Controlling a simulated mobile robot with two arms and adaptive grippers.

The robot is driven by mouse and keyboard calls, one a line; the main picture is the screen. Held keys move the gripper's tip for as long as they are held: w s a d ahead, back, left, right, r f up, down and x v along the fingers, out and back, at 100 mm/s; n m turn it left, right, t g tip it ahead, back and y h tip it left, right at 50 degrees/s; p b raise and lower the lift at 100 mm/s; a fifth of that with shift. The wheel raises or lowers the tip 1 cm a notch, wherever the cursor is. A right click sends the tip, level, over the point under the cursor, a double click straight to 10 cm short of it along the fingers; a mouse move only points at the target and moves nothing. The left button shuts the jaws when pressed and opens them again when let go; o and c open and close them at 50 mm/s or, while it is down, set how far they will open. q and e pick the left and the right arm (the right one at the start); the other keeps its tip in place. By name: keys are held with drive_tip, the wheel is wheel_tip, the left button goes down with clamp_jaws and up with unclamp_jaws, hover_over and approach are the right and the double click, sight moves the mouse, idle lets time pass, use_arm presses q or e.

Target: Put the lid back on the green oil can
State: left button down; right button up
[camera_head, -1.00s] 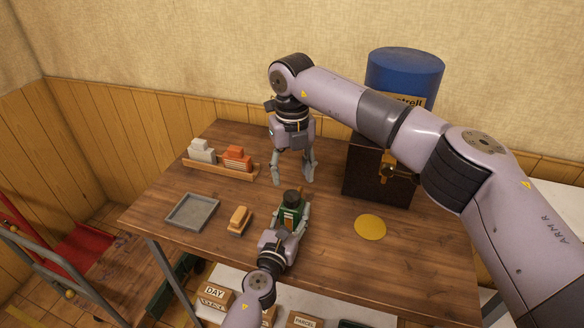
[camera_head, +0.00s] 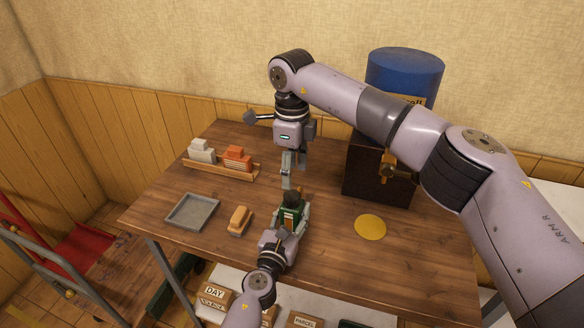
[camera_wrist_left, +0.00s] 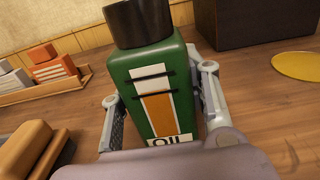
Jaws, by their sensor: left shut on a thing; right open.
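The green oil can (camera_head: 290,219) stands on the wooden table, and my left gripper (camera_head: 291,225) is shut on its body. The left wrist view shows the can (camera_wrist_left: 150,85) upright between both fingers, with its orange and white OIL label facing me. A black round lid (camera_wrist_left: 139,20) is on top of the can; its upper edge is cut off there. The lid also shows in the head view (camera_head: 292,198). I cannot tell if it is fully seated. My right gripper (camera_head: 287,184) points down just behind the lid, open and seen edge-on.
A tan-handled brush (camera_head: 239,220) and a grey tray (camera_head: 192,211) lie left. A wooden rack (camera_head: 222,171) holds white and orange blocks. A dark box (camera_head: 372,178) stands behind right; a yellow disc (camera_head: 370,227) lies in front of it.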

sight(292, 195)
drive_tip(key=shift+f, duration=4)
drive_tip(key=shift+c, duration=0.2)
clamp_jaws()
drive_tip(key=shift+o, duration=0.9)
unclamp_jaws()
